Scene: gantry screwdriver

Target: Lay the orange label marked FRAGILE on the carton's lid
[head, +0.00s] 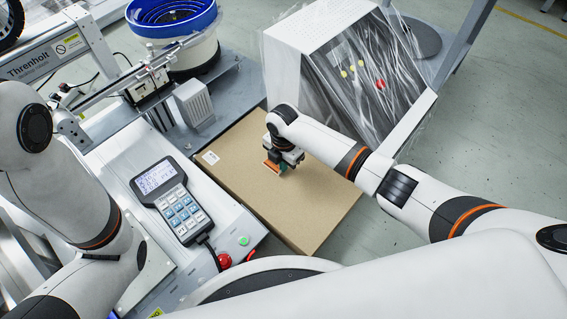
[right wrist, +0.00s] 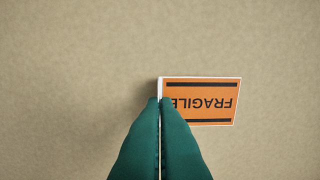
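The carton (head: 322,202) lies flat with its brown lid facing up, right of the grey machine. My right gripper (head: 275,168) points down over the lid's middle. Its green fingers (right wrist: 160,100) are closed together at the left edge of the orange label (right wrist: 202,101), which reads FRAGILE upside down in the right wrist view. The label sticks out to the right of the fingertips, close over the bare lid; I cannot tell whether it touches the lid. A bit of orange shows at the gripper in the head view. My left arm is at the left; its gripper is outside the picture.
A keypad (head: 170,200) and a red button (head: 224,260) sit on the machine to the left. A blue feeder bowl (head: 170,18) and a film-covered white box (head: 340,70) stand behind. The lid around the gripper is clear.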

